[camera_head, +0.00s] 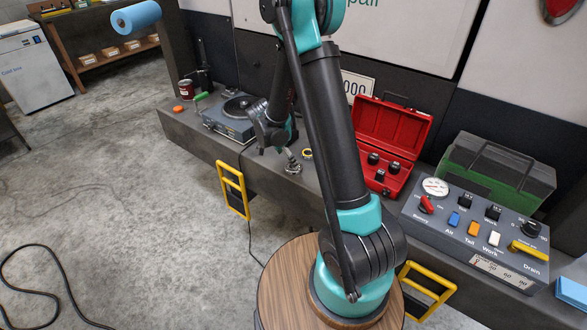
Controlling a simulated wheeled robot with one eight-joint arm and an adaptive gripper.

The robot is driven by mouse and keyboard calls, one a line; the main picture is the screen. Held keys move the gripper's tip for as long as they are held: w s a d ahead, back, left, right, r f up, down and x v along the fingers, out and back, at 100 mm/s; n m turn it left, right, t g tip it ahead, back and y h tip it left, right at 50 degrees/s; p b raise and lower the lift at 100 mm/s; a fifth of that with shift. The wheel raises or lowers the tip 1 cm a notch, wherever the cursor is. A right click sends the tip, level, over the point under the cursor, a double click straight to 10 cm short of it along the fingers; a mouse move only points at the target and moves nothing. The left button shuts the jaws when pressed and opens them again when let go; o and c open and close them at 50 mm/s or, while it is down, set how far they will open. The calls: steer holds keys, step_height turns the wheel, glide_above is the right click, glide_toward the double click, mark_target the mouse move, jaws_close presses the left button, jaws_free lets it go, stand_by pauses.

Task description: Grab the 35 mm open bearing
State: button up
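My gripper (289,155) is at the end of my arm, low over the dark workbench left of the red case. It is small and partly dark in the head view, so I cannot tell whether its fingers are open or shut. A small grey metallic part (293,167) is right at its tip on the bench; I cannot tell whether they touch. A small yellowish ring (307,154) lies just right of it, partly beside my arm. I cannot make out for certain which of these, if either, is the 35 mm open bearing.
An open red case (392,130) with black round pieces stands right of my arm. A grey control box (475,235) and green box (497,170) are farther right. A grey turntable-like device (232,117), red can (186,89) and orange disc (178,109) are left on the workbench (190,130).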

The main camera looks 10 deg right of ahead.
steer(key=x, duration=0.5)
steer(key=shift+r, duration=0.1)
steer(key=c, duration=1.5)
